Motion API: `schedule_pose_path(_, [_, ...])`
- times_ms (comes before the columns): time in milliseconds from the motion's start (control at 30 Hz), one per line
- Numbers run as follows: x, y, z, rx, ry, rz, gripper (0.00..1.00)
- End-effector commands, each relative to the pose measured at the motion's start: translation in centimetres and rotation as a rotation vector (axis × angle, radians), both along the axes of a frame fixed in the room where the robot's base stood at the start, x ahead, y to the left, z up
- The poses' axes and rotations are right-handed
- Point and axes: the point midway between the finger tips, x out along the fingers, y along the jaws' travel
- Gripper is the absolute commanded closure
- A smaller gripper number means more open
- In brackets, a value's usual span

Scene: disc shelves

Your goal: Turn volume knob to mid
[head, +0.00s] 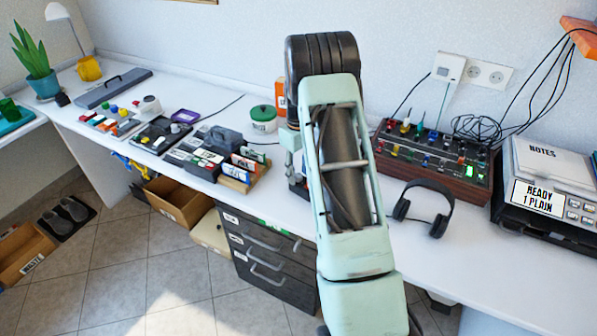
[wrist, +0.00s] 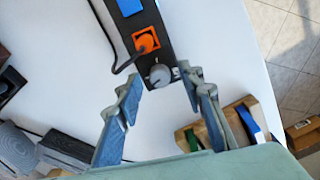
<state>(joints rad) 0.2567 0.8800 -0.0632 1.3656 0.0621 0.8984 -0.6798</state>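A round grey knob (wrist: 159,75) sits at the near end of a narrow black panel (wrist: 166,45) in the wrist view. A line on the knob's face is too small to read surely. My gripper (wrist: 157,82) is open, with one finger on each side of the knob's end of the panel. Its blue-grey fingers show gaps to the knob; I cannot tell their height above it. In the head view my arm hides the gripper, and I cannot make out the knob.
An orange socket (wrist: 146,42) with a black plug and cable is beside the knob. A wooden rack (wrist: 240,125) stands near the right finger. Black headphones (head: 424,208), a control box with cables (head: 440,160) and a scale-like device (head: 545,190) are at the right.

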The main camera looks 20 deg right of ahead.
Motion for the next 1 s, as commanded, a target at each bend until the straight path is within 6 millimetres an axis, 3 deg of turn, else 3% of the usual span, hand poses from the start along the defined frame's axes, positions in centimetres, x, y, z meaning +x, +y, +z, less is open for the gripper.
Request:
schedule_pose_path(233, [0.01,0.0,-0.07,0.0,0.0,0.0,0.64])
schedule_pose_path(567, [0.02,0.0,-0.04,0.0,-0.001,0.0,0.99])
schedule_pose_path(767, [0.03,0.0,-0.06,-0.001,-0.001,-0.019,1.0])
schedule_pose_path(1000, [0.07,0.0,-0.09,0.0,-0.002,-0.207,1.0])
